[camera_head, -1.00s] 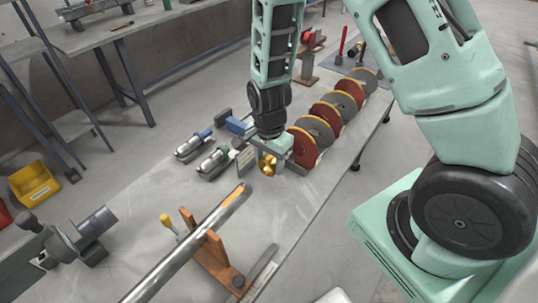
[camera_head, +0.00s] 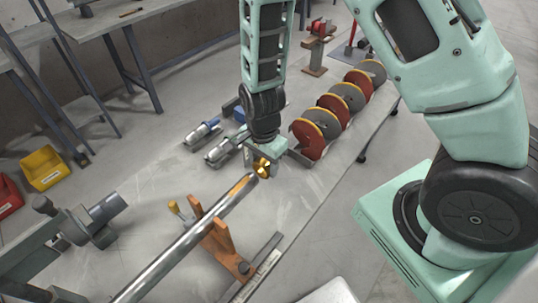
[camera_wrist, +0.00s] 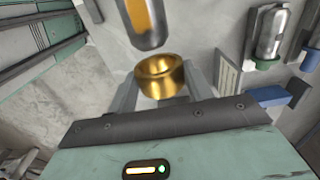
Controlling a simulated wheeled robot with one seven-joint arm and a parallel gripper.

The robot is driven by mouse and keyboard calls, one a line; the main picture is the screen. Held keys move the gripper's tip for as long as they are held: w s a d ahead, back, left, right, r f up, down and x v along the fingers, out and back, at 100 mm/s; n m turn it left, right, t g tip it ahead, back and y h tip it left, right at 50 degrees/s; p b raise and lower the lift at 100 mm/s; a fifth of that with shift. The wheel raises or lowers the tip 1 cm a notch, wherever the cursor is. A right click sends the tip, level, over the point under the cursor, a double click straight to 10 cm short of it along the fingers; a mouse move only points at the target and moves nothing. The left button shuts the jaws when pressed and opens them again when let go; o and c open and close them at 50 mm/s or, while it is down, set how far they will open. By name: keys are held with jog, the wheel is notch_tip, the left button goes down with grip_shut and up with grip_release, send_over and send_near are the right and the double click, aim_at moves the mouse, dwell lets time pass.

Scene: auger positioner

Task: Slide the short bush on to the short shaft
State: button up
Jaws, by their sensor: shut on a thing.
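My gripper (camera_wrist: 160,92) is shut on a short brass bush (camera_wrist: 158,82), a gold ring with its bore facing the shaft. The bush also shows in the head view (camera_head: 263,167), just beyond the shaft's upper end. The steel shaft (camera_head: 185,243) has an orange-marked end and rests across an orange V-shaped stand (camera_head: 222,245). In the wrist view the shaft's end (camera_wrist: 145,22) points toward the bush, with a small gap between them. They appear apart. The shaft's far lower part runs out of the head view.
Red and grey discs (camera_head: 330,117) stand in a row behind my gripper. A grey clamp-like machine (camera_head: 95,220) stands at left. The bench right of the shaft is fairly clear.

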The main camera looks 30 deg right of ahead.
aim_at(237, 188)
jog(key=shift+s+a, duration=0.15)
jog(key=shift+a, duration=0.2)
jog(key=shift+s+a+p, duration=0.6)
jog(key=shift+a+p, duration=0.05)
jog(key=shift+a, duration=0.75)
jog(key=shift+s+a+p, duration=0.55)
jog(key=shift+a+p, duration=0.1)
jog(key=shift+a, duration=0.8)
jog(key=shift+s+a+p, duration=0.6)
jog(key=shift+a+p, duration=0.05)
jog(key=shift+a, duration=0.75)
dwell(1.7)
jog(key=o, duration=1.3)
jog(key=shift+c, duration=0.2)
notch_tip(237, 188, up, 18)
jog(key=shift+f+p, duration=0.25)
jog(key=shift+p, duration=0.15)
